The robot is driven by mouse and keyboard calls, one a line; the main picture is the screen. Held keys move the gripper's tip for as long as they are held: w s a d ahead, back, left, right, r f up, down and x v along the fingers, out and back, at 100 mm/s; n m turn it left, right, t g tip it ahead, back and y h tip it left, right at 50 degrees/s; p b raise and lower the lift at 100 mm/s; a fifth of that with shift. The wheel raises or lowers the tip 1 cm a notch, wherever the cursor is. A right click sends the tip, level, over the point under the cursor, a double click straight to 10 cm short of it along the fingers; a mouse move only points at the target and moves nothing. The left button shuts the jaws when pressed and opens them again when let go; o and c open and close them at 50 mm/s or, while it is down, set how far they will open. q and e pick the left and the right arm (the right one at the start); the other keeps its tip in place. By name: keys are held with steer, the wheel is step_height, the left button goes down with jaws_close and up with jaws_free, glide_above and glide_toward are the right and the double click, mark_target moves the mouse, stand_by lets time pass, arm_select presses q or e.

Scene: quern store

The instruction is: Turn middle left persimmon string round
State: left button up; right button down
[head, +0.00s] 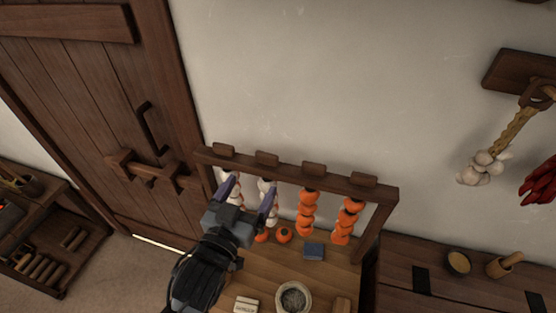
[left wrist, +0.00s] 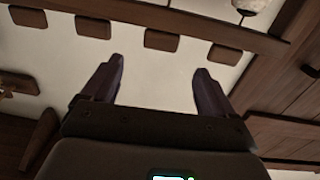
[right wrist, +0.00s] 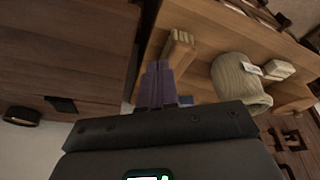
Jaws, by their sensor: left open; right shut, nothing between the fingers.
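A wooden rack (head: 330,181) bears a row of hanging strings. The middle left persimmon string (head: 264,186) is whitish, unlike the orange middle right one (head: 307,212). My left gripper (head: 248,196) is open and empty in front of the two left strings, and its right finger partly covers the middle left string. In the left wrist view my left gripper (left wrist: 158,68) stands open below the rack's wooden tabs, with pale wall between the fingers. My right gripper (right wrist: 160,68) is shut and empty, near a wooden block; it is not visible in the head view.
Under the rack are loose persimmons (head: 284,235), a blue box (head: 313,251), a grey-filled bowl (head: 294,298) and a small label block (head: 246,305). A woven-looking vessel (right wrist: 236,84) is right of my right gripper. A dark bench (head: 450,280) stands to the right.

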mark_target(265, 157)
arm_select(q)
steer(key=x, duration=0.3)
steer(key=p+x, duration=0.1)
steer(key=x, duration=0.2)
steer(key=r+p+x, duration=0.1)
steer(key=x, duration=0.2)
steer(key=shift+w+d, duration=0.1)
steer(key=shift+w, duration=0.2)
steer(key=shift+w+d+f, duration=0.1)
steer(key=shift+w+d, duration=0.15)
steer(key=shift+w, duration=0.35)
steer(key=c, duration=0.9)
steer(key=shift+c, duration=0.3)
steer(key=shift+n+y, duration=0.3)
steer(key=shift+y, duration=0.1)
steer(key=o, duration=1)
steer(key=shift+c, duration=0.2)
